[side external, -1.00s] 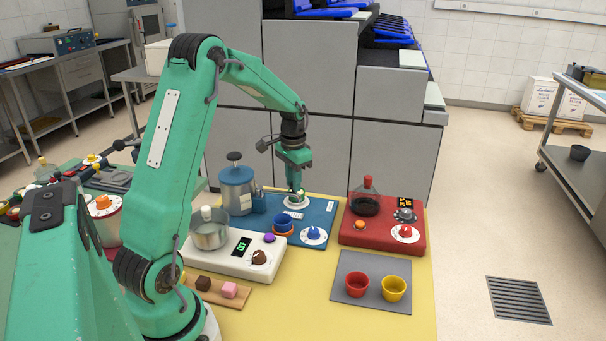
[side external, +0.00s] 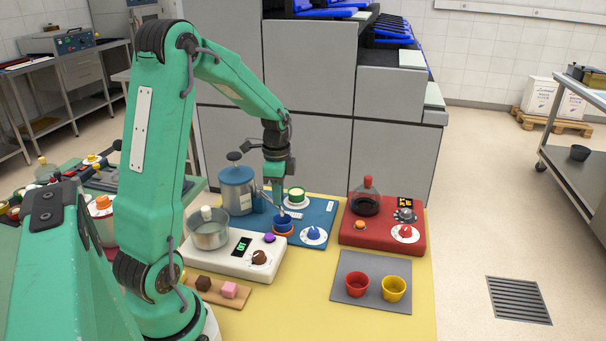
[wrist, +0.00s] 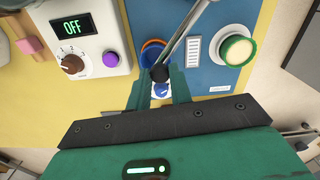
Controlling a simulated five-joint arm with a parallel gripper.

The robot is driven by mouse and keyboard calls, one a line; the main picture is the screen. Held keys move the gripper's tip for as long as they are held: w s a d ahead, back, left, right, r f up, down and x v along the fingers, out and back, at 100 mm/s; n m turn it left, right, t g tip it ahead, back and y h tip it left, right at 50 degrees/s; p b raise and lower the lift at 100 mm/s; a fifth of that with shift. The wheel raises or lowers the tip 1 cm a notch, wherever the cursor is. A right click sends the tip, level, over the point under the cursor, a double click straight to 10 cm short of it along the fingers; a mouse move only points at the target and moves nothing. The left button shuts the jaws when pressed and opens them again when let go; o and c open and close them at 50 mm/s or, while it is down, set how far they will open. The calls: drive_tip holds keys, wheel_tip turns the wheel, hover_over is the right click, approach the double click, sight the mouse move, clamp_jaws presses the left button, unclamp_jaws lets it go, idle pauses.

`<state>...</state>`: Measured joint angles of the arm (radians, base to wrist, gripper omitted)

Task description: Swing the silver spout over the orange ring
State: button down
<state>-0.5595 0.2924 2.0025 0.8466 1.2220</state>
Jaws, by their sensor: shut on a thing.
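The exact height of the spout's tip above the ring is unclear.
The blue board also carries a green button (side external: 296,195) and a blue dial (side external: 313,234). A red unit (side external: 382,236) and a grey mat with cups (side external: 349,266) are to the right.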

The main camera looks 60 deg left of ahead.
drive_tip(key=shift+s, duration=0.1)
idle(0.3)
drive_tip(key=c, duration=1.3)
unclamp_jaws()
drive_tip(key=shift+o, duration=0.2)
drive_tip(key=shift+r, duration=3.95)
drive_tip(key=shift+d, duration=0.1)
